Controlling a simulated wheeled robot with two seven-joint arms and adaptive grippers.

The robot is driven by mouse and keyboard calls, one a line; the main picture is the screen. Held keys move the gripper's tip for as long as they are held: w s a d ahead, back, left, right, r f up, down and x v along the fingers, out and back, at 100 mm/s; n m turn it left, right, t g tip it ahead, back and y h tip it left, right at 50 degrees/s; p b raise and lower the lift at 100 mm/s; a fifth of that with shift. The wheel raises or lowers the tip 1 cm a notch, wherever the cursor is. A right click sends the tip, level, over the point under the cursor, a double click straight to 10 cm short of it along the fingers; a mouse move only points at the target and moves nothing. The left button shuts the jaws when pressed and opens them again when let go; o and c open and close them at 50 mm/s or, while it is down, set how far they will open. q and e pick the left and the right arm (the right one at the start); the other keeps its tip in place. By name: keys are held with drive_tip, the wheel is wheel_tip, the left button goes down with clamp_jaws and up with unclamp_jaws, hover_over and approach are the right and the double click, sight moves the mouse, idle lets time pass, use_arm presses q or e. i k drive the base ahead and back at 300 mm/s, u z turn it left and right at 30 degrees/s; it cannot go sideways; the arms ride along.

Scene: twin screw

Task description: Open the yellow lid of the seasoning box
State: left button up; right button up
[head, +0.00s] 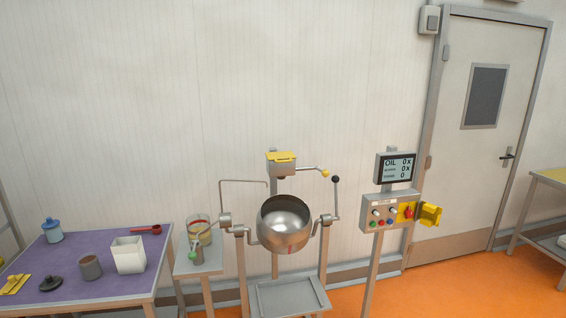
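A small grey metal box with a flat yellow lid (282,156) is mounted on a post above the round metal pot (284,225). The yellow lid lies flat on the box (281,168) and looks closed. Neither of my grippers shows in the head view.
A purple-topped table (108,262) at the left holds a white container (129,255), a grey cup (91,267) and other small items. A control panel (390,212) on a post stands right of the pot. Orange floor (440,285) is clear before the door.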

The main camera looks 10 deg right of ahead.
sight(283, 156)
drive_tip(key=z, duration=0.05)
drive_tip(key=i, duration=0.9)
drive_tip(key=z, duration=0.3)
drive_tip(key=i, duration=1.3)
drive_tip(key=z, duration=0.25)
